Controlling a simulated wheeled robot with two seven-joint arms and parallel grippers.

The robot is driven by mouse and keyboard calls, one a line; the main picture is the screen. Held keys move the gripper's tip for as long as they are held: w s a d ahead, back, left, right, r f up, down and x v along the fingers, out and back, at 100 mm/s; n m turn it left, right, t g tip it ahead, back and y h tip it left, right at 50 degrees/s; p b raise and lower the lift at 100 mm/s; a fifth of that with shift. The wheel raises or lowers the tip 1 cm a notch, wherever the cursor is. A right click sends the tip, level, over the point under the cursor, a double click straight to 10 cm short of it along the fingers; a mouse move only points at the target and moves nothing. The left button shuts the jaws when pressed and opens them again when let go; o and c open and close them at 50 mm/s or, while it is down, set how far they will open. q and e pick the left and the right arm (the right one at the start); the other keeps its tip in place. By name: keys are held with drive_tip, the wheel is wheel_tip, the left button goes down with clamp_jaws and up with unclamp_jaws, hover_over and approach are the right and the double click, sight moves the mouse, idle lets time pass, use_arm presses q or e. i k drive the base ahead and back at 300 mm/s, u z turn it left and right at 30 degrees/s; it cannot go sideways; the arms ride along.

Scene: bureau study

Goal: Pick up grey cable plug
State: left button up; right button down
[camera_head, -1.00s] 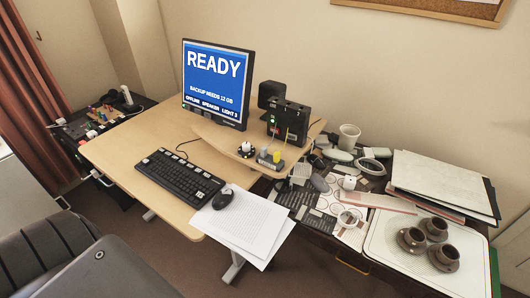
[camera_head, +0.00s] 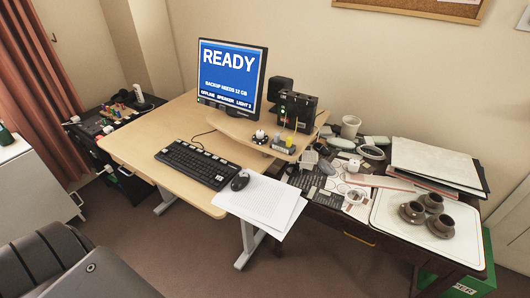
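I cannot pick out the grey cable plug for certain. Several small grey and white items lie crowded on the dark side table to the right of the desk. Among them are a grey block-like piece (camera_head: 310,160) and a rounded grey piece (camera_head: 327,167) beside it. They are too small to tell apart clearly, and some overlap. A power strip (camera_head: 284,145) with a yellow piece on it sits on the desk's raised shelf (camera_head: 235,124). Neither of my grippers is in view.
The desk (camera_head: 140,146) holds a monitor (camera_head: 230,75), keyboard (camera_head: 198,164), mouse (camera_head: 240,181) and papers (camera_head: 262,201). A white tray (camera_head: 400,231) with brown cups stands at the right. A dark chair (camera_head: 50,262) fills the lower left. Floor (camera_head: 190,245) before the desk is clear.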

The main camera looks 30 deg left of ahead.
sight(277, 140)
drive_tip(key=k, duration=0.8)
drive_tip(key=z, duration=0.65)
drive_tip(key=i, duration=0.75)
drive_tip(key=z, duration=0.35)
drive_tip(key=i, duration=0.85)
drive_tip(key=u, duration=0.95)
drive_tip(key=i, duration=0.6)
drive_tip(key=u, duration=0.6)
